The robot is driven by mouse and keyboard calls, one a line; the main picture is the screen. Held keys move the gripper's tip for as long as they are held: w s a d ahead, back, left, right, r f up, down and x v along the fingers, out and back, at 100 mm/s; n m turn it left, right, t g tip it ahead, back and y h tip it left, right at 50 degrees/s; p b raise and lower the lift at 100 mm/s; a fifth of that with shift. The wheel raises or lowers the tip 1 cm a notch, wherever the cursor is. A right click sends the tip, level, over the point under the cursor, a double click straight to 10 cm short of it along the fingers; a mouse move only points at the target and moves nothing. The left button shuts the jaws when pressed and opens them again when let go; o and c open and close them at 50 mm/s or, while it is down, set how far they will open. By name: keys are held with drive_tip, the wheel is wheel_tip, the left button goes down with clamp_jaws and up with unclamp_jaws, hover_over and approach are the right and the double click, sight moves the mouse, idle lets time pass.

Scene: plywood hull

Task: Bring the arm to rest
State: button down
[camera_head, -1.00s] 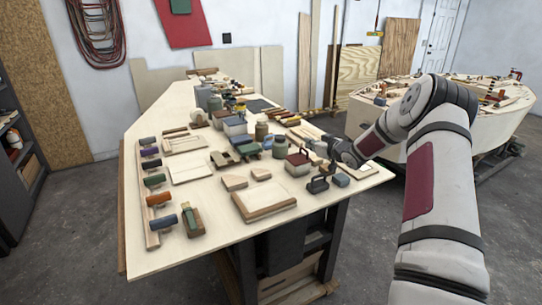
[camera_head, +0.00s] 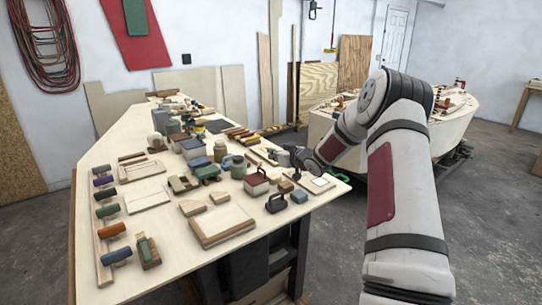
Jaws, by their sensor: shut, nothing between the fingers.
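My arm (camera_head: 405,190) rises from the lower right, bends at a dark elbow joint and reaches left toward the bench's right part. My gripper (camera_head: 285,157) is at the far end of the arm, small and dark, over or beside the right edge of the workbench (camera_head: 150,283). It is shut and holds nothing that I can see. Its fingertips are hard to make out against the items behind. I cannot tell its exact height above the bench top.
The bench holds several tools, jars, boxes and boards, including a black clamp-like item (camera_head: 276,203) and a red-topped box (camera_head: 256,182) near my gripper. A plywood hull (camera_head: 455,130) stands behind my arm. Grey floor (camera_head: 500,230) is open at the right.

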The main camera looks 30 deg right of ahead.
drive_tip(key=v, duration=0.6)
drive_tip(key=shift+s+d, duration=0.3)
